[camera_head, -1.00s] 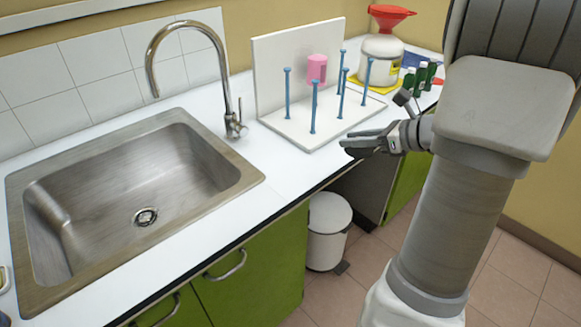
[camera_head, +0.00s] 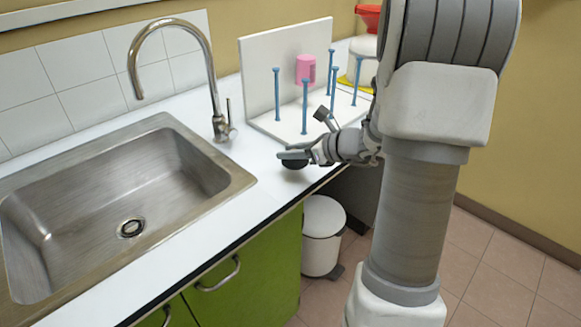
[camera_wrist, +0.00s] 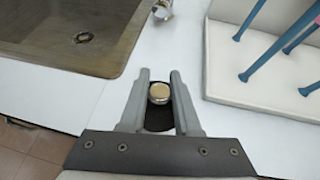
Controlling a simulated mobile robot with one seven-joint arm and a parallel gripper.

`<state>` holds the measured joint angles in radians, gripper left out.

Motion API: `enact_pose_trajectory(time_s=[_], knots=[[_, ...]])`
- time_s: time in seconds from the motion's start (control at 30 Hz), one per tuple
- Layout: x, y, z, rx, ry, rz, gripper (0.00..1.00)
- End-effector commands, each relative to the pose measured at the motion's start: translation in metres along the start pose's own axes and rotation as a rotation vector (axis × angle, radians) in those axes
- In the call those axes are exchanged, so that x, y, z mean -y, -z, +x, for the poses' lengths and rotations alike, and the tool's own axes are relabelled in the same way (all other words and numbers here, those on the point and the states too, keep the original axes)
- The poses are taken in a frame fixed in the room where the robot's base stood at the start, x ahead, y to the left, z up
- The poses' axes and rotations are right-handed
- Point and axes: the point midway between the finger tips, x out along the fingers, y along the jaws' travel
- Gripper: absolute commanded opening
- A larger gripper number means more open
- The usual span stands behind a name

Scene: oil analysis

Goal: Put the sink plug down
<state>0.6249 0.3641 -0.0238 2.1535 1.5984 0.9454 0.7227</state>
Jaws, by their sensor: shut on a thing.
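My gripper (camera_head: 293,155) is over the white counter, between the sink and the white drying rack. It is shut on the sink plug (camera_head: 293,164), a dark round disc that shows below the fingers. In the wrist view the plug's metal knob (camera_wrist: 159,94) is between the two fingers, with the black disc under it. Whether the plug touches the counter I cannot tell. The steel sink (camera_head: 215,165) is to the left, with its drain (camera_head: 131,227) open at the bottom.
The drying rack (camera_head: 258,80) with blue pegs and a pink cup (camera_head: 306,69) stands behind my gripper. A tall tap (camera_head: 213,85) stands at the sink's back corner. The counter (camera_head: 262,172) around my gripper is clear. A white bin (camera_head: 321,240) is below.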

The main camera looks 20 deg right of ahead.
Motion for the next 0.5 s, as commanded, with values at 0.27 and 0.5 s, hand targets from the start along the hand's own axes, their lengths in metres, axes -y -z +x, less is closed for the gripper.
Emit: enact_pose_trajectory(time_s=[0.27,0.5], knots=[[0.000,0.032,0.018,-0.001,-0.001,0.004,0.00],[0.000,0.035,0.019,0.001,0.000,0.000,0.00]])
